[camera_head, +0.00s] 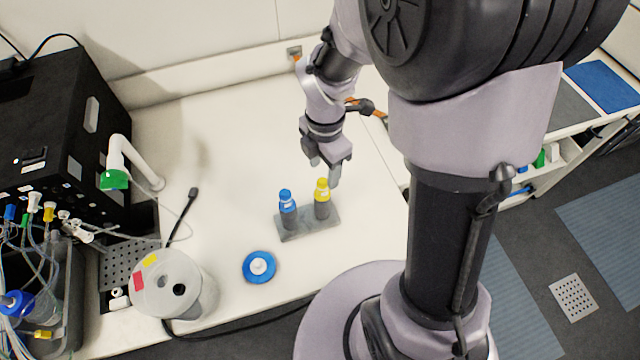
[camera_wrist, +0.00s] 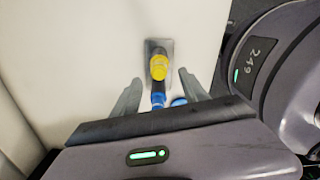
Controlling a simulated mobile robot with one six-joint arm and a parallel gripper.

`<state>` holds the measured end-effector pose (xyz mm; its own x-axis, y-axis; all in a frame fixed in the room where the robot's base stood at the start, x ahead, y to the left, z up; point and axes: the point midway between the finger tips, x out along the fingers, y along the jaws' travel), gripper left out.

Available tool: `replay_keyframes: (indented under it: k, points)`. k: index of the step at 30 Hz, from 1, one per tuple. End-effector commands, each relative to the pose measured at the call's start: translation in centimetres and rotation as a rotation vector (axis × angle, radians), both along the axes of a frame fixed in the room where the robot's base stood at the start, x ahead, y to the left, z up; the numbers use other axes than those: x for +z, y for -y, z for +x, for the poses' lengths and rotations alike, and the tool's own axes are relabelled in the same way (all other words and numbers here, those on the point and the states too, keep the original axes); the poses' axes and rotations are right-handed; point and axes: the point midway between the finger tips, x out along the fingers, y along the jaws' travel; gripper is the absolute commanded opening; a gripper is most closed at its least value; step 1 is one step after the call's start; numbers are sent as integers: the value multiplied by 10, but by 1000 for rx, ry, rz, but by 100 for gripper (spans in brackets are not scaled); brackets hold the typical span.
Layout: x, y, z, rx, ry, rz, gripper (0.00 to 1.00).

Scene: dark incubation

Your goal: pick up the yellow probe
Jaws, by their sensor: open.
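The yellow probe (camera_head: 322,197) has a yellow top and a dark grey body. It stands upright in a grey holder (camera_head: 308,229) on the white bench, to the right of a blue probe (camera_head: 287,206). In the wrist view the yellow probe (camera_wrist: 158,66) shows ahead of the jaws, with the blue probe (camera_wrist: 158,98) nearer to them. My gripper (camera_head: 326,182) is open and empty, just above and behind the yellow probe. In the wrist view its two fingers (camera_wrist: 158,90) stand wide apart. The yellow probe's lower body is partly hidden there.
A blue disc with a white knob (camera_head: 259,266) lies in front of the holder. A round whitish container (camera_head: 174,284) and a black machine (camera_head: 62,125) with tubes stand at the left. The bench behind and left of the holder is clear.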

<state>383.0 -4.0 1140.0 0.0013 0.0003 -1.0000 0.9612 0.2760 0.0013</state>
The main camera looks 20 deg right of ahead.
Motion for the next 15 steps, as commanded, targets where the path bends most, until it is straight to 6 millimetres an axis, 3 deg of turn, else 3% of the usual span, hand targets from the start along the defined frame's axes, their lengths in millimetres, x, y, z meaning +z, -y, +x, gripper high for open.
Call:
replay_keyframes:
  k: [9,15]
  points:
    - [-54,-4,1,1,-4,0,52]
    - [-67,-4,1,0,-1,0,52]
